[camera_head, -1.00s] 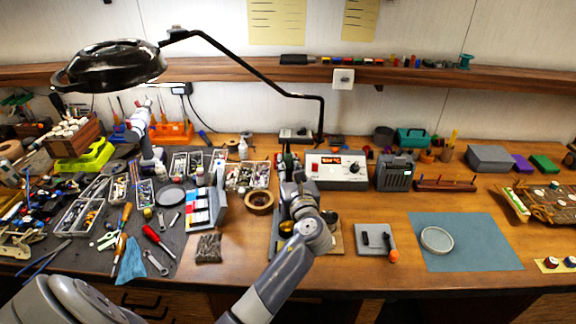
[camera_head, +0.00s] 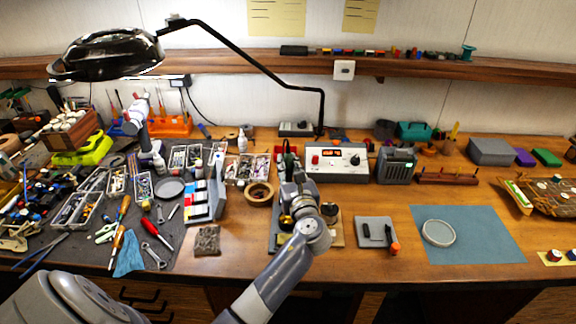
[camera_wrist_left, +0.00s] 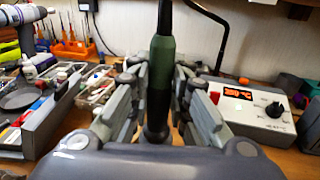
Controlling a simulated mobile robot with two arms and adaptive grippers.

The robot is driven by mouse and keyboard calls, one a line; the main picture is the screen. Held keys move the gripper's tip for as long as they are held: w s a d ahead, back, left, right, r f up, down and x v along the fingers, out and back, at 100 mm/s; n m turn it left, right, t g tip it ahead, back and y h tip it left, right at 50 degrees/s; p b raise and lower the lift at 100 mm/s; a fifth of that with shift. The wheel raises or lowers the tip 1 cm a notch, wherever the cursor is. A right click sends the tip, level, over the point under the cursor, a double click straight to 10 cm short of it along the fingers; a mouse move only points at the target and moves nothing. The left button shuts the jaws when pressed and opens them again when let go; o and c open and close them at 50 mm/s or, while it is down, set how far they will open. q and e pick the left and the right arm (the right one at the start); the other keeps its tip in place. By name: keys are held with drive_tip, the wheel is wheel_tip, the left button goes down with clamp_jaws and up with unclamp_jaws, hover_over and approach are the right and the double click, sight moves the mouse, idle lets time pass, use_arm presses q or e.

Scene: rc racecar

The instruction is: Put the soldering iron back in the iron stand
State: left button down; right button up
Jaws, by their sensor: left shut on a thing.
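My left gripper (camera_head: 289,178) stands over the bench left of the soldering station, its fingers pointing away from me. In the left wrist view the fingers (camera_wrist_left: 158,100) are shut around the dark green handle of the soldering iron (camera_wrist_left: 160,70), which is upright. The handle also shows as a thin dark green piece in the head view (camera_head: 287,148). The iron's tip is hidden below the gripper. A grey base plate with a brass-coloured piece, probably the iron stand (camera_head: 277,241), lies under my left gripper and is mostly covered by my arm. My right gripper is not in view.
The soldering station (camera_head: 337,163) with a lit display stands right of the gripper. A tape roll (camera_head: 259,194) and a box with coloured labels (camera_head: 203,200) are at left. A grey pad (camera_head: 376,232) and a blue mat (camera_head: 480,240) lie at right. The lamp arm (camera_head: 240,62) hangs behind.

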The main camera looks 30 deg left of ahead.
use_arm(q)
drive_tip(key=shift+f, duration=0.2)
drive_tip(key=c, duration=1.4)
unclamp_jaws()
drive_tip(key=shift+o, duration=0.2)
drive_tip(key=o, duration=0.4)
drive_tip(key=shift+c, duration=0.2)
